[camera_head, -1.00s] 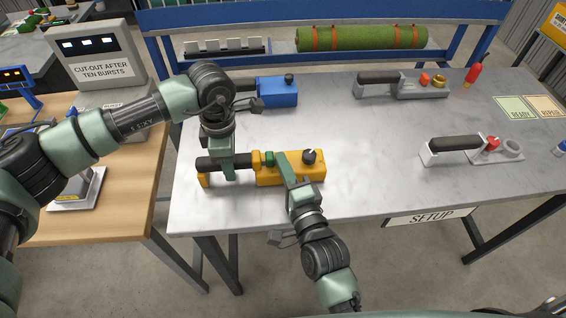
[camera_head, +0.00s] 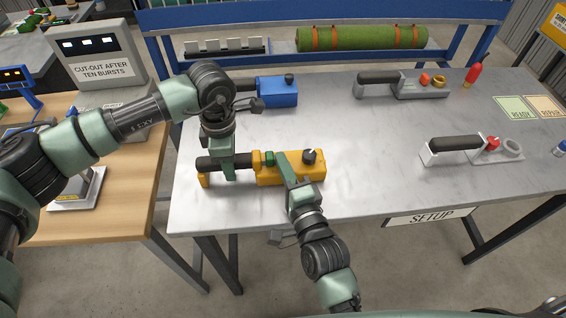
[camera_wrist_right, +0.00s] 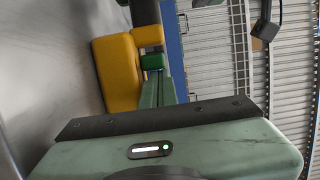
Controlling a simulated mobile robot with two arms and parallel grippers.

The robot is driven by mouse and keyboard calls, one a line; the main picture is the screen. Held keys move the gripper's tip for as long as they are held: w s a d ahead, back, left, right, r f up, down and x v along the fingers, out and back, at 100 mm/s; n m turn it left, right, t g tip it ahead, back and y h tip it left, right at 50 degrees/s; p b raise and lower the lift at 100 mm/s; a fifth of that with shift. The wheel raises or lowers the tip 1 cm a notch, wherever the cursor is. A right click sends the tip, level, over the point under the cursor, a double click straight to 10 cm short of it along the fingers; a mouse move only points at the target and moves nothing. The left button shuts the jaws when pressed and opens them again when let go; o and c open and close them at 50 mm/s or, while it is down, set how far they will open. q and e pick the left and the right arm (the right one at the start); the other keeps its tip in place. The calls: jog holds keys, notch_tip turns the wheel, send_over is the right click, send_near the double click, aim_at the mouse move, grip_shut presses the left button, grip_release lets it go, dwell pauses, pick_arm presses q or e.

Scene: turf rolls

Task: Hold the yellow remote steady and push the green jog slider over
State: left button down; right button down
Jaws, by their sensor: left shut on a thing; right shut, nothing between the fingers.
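The yellow remote (camera_head: 309,172) lies on the grey metal table, its black handle pointing left and a dark knob on its top right. My left gripper (camera_head: 229,168) is shut on the remote's black handle (camera_head: 208,163). The green jog slider (camera_head: 269,158) sits at the left end of the yellow body; it also shows in the right wrist view (camera_wrist_right: 152,62). My right gripper (camera_head: 281,157) is shut and empty, its tip close to the right side of the slider. I cannot tell whether the tip touches it.
A blue remote (camera_head: 278,92) lies behind the yellow one. Two grey handled units (camera_head: 420,88) (camera_head: 440,151) lie to the right, with a red bottle-shaped item (camera_head: 473,75). Bare table lies between them. A green turf roll (camera_head: 362,38) rests on the rear shelf.

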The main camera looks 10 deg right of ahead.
pick_arm(q)
jog(key=shift+s+d+f, duration=0.1)
jog(key=shift+d, duration=0.15)
pick_arm(e)
jog(key=shift+s+a+f, duration=0.1)
jog(key=shift+s+a, duration=0.05)
jog(key=shift+a, duration=0.1)
pick_arm(q)
jog(key=shift+a, duration=0.2)
pick_arm(e)
jog(key=v, duration=1)
jog(key=shift+d, duration=0.2)
pick_arm(q)
jog(key=c, duration=1.1)
grip_release()
jog(key=shift+o, duration=0.7)
